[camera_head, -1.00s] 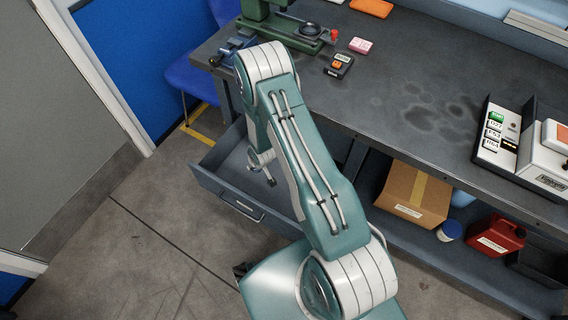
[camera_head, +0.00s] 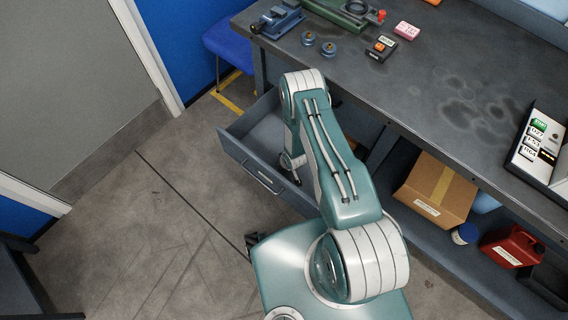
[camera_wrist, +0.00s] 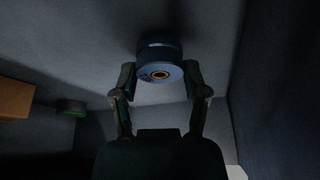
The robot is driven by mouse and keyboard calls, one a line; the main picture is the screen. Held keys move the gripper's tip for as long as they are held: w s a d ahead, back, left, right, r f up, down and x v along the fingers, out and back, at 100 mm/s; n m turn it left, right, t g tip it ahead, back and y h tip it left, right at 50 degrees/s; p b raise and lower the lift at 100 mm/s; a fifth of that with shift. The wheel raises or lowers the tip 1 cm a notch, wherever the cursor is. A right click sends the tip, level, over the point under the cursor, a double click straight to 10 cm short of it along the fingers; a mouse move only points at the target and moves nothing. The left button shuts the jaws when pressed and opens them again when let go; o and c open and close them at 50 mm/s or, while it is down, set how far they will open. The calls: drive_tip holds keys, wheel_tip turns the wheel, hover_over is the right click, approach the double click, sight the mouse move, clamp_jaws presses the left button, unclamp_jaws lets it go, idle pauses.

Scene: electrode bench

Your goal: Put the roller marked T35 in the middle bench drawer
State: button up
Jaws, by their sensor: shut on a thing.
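In the head view, one grey bench drawer (camera_head: 236,151) stands pulled open below the bench's left end. The end of my arm reaches down into it, near its front panel. The fingertips and held roller are hidden there. I cannot tell whether the roller touches the drawer floor.
Two similar blue rollers (camera_head: 308,38) (camera_head: 328,49) stand on the bench top (camera_head: 440,70) near a blue vise (camera_head: 278,20). A black block with an orange button (camera_head: 380,48) is beside them. A cardboard box (camera_head: 436,190) and red canister (camera_head: 510,246) sit on the lower shelf.

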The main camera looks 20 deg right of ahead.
drive_tip(key=shift+d+f, duration=0.2)
drive_tip(key=shift+f, duration=0.3)
drive_tip(key=o, duration=1.3)
drive_tip(key=shift+a+f, duration=0.1)
drive_tip(key=shift+a, duration=0.05)
